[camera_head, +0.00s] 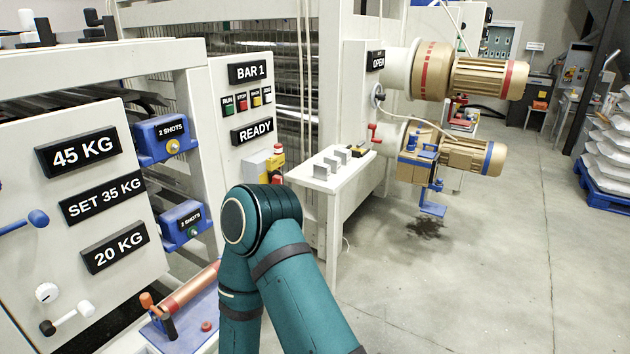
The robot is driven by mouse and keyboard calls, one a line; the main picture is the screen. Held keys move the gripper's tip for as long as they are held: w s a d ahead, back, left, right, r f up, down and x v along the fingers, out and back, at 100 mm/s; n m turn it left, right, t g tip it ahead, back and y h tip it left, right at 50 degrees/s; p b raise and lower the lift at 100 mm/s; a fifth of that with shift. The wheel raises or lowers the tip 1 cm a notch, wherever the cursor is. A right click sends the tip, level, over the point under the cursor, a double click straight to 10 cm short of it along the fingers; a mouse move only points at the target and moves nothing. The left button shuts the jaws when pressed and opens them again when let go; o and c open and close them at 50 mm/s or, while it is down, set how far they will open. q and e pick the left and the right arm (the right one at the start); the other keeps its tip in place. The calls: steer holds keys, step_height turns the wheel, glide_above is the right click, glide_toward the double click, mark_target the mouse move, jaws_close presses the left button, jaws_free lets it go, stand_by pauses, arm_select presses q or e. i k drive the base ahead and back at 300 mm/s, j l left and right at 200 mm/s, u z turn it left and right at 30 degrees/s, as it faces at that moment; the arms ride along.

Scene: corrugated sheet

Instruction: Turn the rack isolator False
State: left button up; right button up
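No label in view reads rack isolator, so I cannot tell which control it is. Candidates on the left panel are a blue-ended lever (24,221), a white round knob (47,292) and a white lever with a black end (67,318). An orange-handled lever (158,314) stands on a blue base below. A red crank handle (374,133) sits by the OPEN sign. One of my teal arms (290,275) bends at the bottom middle. Neither gripper shows.
The left panel (75,130) carries 45 KG, SET 35 KG and 20 KG signs. A BAR 1 panel (228,75) has coloured buttons. A white side table (335,175) and tan motors (480,78) stand beyond. Grey floor (490,270) is clear at right, with a dark stain.

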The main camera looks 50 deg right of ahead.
mark_target(274, 177)
steer(key=z, duration=1.35)
